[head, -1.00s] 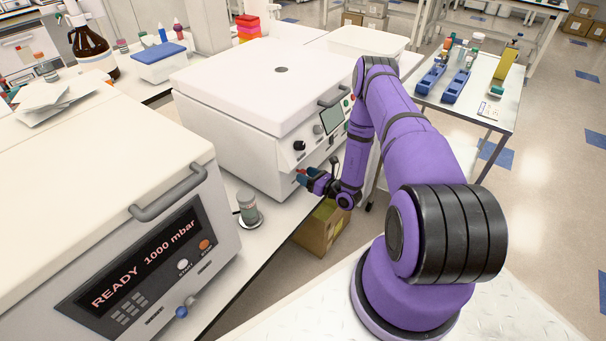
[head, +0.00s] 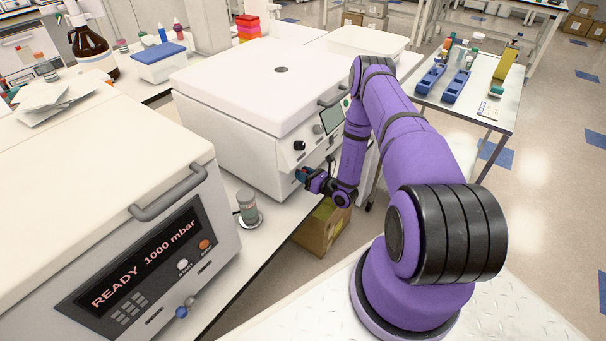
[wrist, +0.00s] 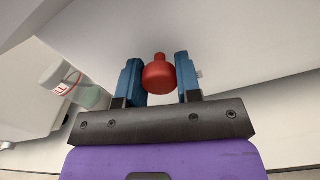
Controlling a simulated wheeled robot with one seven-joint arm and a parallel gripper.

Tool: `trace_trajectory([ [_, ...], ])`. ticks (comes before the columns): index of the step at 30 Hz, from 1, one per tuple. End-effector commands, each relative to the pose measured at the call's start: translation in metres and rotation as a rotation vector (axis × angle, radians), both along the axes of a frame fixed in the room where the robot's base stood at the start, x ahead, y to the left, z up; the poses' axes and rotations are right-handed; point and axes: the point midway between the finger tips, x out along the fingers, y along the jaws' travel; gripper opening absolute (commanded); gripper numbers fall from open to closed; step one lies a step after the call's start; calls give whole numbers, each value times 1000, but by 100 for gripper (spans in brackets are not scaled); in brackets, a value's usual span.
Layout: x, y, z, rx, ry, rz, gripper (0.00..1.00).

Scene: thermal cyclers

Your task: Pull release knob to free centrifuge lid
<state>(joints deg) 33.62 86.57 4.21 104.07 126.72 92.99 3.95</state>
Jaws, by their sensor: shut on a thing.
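The white centrifuge (head: 235,150) stands on the bench with its lid (head: 250,75) down flat. The red release knob (wrist: 159,74) is low on its front face and shows clearly in the wrist view. My gripper (wrist: 160,78) has its two blue fingers on either side of the knob and is shut on it. In the head view my gripper (head: 304,172) is at the lower front of the centrifuge, where the fingers mostly hide the knob. The lid's dark handle (head: 333,95) is above, near the small screen.
Another device (head: 130,250) reading READY 1000 mbar is at front left. A cardboard box (head: 322,228) sits below the bench edge.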

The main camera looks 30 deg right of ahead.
Motion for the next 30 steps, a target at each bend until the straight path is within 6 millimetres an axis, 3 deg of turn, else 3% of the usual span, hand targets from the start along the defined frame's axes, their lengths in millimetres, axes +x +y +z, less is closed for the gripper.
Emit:
trace_trajectory([
  [6,-14,-6,0,1,-1,-3,0],
  [14,-15,-6,0,-1,-1,0,0],
  [15,-15,-6,0,-1,-1,-1,37],
  [18,-15,-6,0,0,-1,-1,58],
  [30,-22,-9,0,0,1,-3,58],
])
